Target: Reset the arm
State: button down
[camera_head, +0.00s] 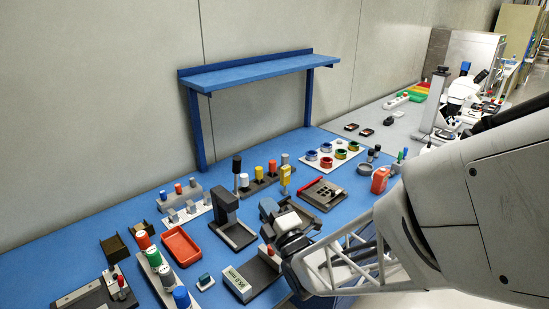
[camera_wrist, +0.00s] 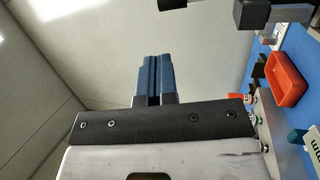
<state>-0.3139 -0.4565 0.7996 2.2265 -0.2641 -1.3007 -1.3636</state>
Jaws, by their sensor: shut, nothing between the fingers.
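My arm comes in from the right in the head view, with its white lattice link (camera_head: 350,262) low over the front of the blue bench (camera_head: 110,215). The wrist end is near the middle of the bench front, where my own links partly hide what lies behind. In the wrist view, my gripper (camera_wrist: 152,58) shows as two blue fingers side by side, touching along their length. It is shut and empty. The fingers point toward the plain wall and touch nothing in that view.
A red tray (camera_head: 181,246) lies left of my wrist; it also shows in the wrist view (camera_wrist: 286,80). A dark upright stand (camera_head: 226,205) is close to the wrist. Red, white and blue-capped bottles (camera_head: 153,257) stand at front left. A raised blue shelf (camera_head: 255,72) spans the back.

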dwell(0.3)
jog(key=s+d+r+m+g+h, duration=0.25)
jog(key=d+m+g+h, duration=0.35)
jog(key=d+m+h, duration=0.55)
jog(key=s+d+r+m+g, duration=0.1)
jog(key=s+d+m+g, duration=0.3)
jog(key=s, duration=0.5)
jog(key=s+d+r+m+g, duration=0.2)
jog(key=s+d+m+g, duration=0.3)
jog(key=s+m, duration=0.3)
jog(key=shift+s+d+r+m, duration=0.2)
jog(key=shift+s+d+m, duration=0.3)
jog(key=shift+s, duration=0.65)
